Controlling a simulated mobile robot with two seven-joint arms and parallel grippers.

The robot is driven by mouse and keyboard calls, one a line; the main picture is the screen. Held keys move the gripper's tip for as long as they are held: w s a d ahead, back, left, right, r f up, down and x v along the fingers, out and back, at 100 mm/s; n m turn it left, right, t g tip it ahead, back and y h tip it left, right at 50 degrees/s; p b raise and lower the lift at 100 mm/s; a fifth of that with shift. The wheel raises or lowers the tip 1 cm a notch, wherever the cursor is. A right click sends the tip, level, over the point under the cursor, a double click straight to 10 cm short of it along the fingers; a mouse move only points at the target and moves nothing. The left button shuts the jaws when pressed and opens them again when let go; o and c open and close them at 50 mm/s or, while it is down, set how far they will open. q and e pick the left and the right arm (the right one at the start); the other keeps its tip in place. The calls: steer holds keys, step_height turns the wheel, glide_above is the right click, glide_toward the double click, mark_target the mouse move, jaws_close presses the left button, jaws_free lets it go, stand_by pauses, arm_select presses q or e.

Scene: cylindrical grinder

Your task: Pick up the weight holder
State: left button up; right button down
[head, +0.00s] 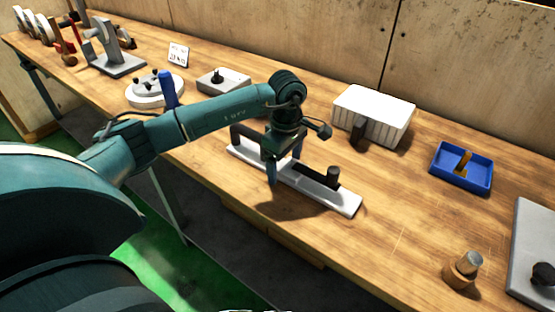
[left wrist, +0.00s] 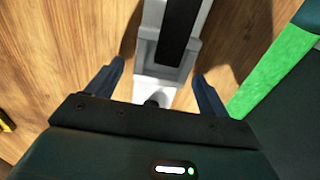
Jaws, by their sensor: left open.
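A long pale bar-shaped base (head: 345,200) with a black bar and an upright black knob lies on the workbench. It appears to be the weight holder, though no label on it can be read. My left gripper (head: 284,165) is over its middle, pointing down, and hides part of it. In the left wrist view the pale base (left wrist: 147,88) runs between the two open fingers (left wrist: 158,72), with a gap on each side. Nothing is held. I cannot tell how far the fingertips are above the bench. My right gripper is not in view.
On the wooden bench (head: 400,220) stand a white ribbed box (head: 375,112), a blue tray (head: 461,168), a small wooden-based cylinder (head: 463,270) and a grey plate (head: 535,250). Behind my arm are a grey block (head: 223,80) and a round white base (head: 143,97).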

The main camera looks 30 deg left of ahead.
arm_select(q)
steer(key=shift+f, duration=0.2)
steer(key=c, duration=1.6)
steer(key=shift+w+r, duration=0.1)
steer(key=shift+c, duration=0.2)
